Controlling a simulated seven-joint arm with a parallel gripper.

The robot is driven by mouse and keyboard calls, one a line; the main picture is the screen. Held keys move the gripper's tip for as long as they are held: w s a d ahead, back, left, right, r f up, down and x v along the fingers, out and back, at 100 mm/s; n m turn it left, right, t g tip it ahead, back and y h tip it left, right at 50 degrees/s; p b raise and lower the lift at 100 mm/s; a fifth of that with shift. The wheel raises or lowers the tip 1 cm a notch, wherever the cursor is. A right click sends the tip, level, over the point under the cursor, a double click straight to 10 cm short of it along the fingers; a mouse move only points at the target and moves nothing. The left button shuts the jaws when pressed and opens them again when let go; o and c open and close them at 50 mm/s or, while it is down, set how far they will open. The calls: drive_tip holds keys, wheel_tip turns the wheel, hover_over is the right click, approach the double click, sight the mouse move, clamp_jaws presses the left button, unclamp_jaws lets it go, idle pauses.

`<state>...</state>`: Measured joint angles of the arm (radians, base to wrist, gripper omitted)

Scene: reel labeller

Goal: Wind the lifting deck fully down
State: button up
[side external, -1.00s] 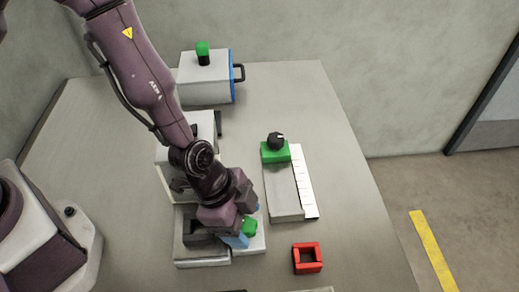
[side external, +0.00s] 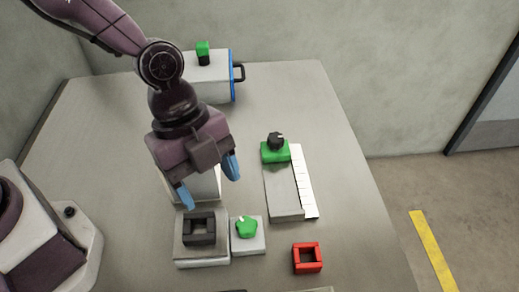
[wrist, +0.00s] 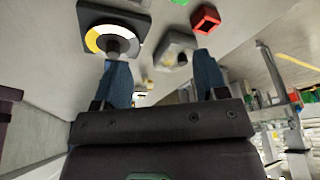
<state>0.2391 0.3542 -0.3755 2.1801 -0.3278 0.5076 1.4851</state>
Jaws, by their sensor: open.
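A green lobed knob (side external: 247,227) sits on a small pale block (side external: 249,247). To its left is a grey platform (side external: 188,256) carrying a dark square frame (side external: 199,240); this looks like the lifting deck, but its height is hard to judge. My gripper (side external: 211,190) is open and empty, with blue fingers apart, above and behind the platform and knob, touching neither. In the wrist view my gripper (wrist: 161,60) has nothing between its fingers. A dark square plate with a white and yellow dial and a round knob (wrist: 110,32) lies beyond the left finger.
A red square frame (side external: 307,258) lies at right front. A grey slab (side external: 283,193) with a white marked strip (side external: 303,182) and a black knob on a green block (side external: 275,148) stands right. A white box with blue edge (side external: 209,77) is at the back. Front-right table is mostly clear.

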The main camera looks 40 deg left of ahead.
drive_tip(key=w+d+r+m+g+y, duration=0.1)
drive_tip(key=w+d+m+y, duration=0.1)
drive_tip(key=m, duration=0.6)
drive_tip(key=w+d+r+m+g+y, duration=0.1)
drive_tip(key=w+m+g+y, duration=0.1)
drive_tip(key=w+m, duration=0.3)
drive_tip(key=shift+d+m+y, duration=0.4)
drive_tip(key=shift+m, duration=1.9)
